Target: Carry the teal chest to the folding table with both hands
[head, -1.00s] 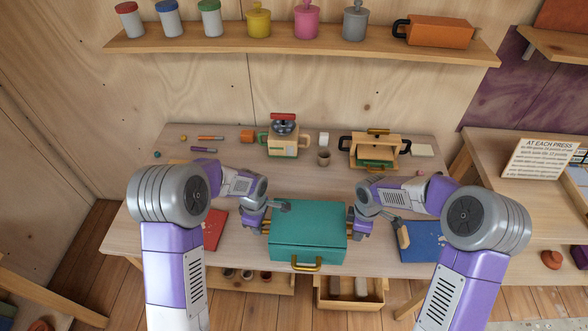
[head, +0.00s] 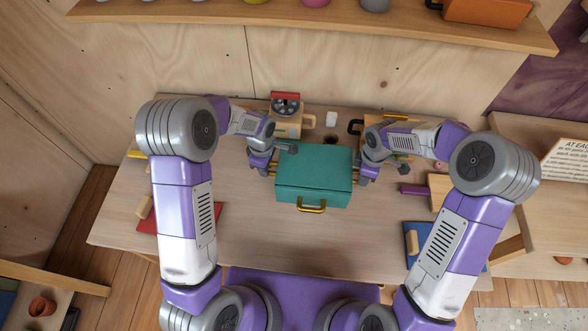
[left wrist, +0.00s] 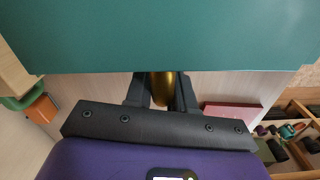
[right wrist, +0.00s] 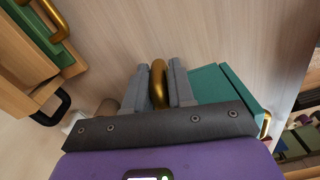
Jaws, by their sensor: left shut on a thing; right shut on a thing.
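The teal chest (head: 313,172) is level between my two grippers, over the middle to back of the wooden table (head: 270,240). It has a brass front handle (head: 311,206). My left gripper (head: 270,172) is shut on the chest's left brass side handle, which shows between the fingers in the left wrist view (left wrist: 163,90). My right gripper (head: 360,174) is shut on the right brass side handle, seen in the right wrist view (right wrist: 158,84). I cannot tell whether the chest's underside touches the table. I cannot tell which surface is the folding table.
A toy-like machine with a red top (head: 286,115) and a white cup (head: 331,118) stand behind the chest. A red panel (head: 150,219) and a blue panel (head: 424,238) lie toward the front corners. A side table (head: 540,195) is at the right. The front middle is clear.

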